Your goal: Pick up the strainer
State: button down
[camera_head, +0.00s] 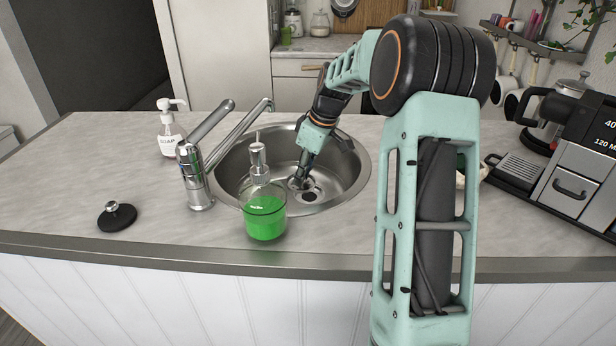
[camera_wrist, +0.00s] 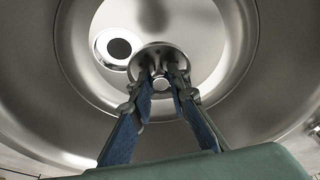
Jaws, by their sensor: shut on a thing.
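The strainer (camera_wrist: 158,51) is a small round metal disc with a knob, inside the steel sink basin (camera_head: 352,170). In the wrist view my gripper (camera_wrist: 164,76) reaches down to it, with one finger on each side of its knob. The gripper is shut on the knob. In the head view my gripper (camera_head: 301,182) is low in the basin, and the strainer (camera_head: 293,185) is partly hidden by the fingers. The dark drain hole (camera_wrist: 119,47) shows beside the strainer, to its left in the wrist view. I cannot tell whether the strainer touches the basin floor.
A chrome faucet (camera_head: 197,178) stands left of the basin. A green soap dispenser (camera_head: 265,213) stands at its front edge. A white soap bottle (camera_head: 171,130) is behind the faucet. A black disc with a metal knob (camera_head: 116,216) lies at the left. A coffee machine (camera_head: 575,165) stands at the right.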

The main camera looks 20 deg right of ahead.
jog(key=s+a+r+p, duration=0.4)
jog(key=r+p, duration=0.3)
jog(key=r, duration=0.3)
jog(key=shift+s+r, duration=0.3)
jog(key=shift+s, duration=0.35)
jog(key=shift+a, duration=0.1)
dwell(0.6)
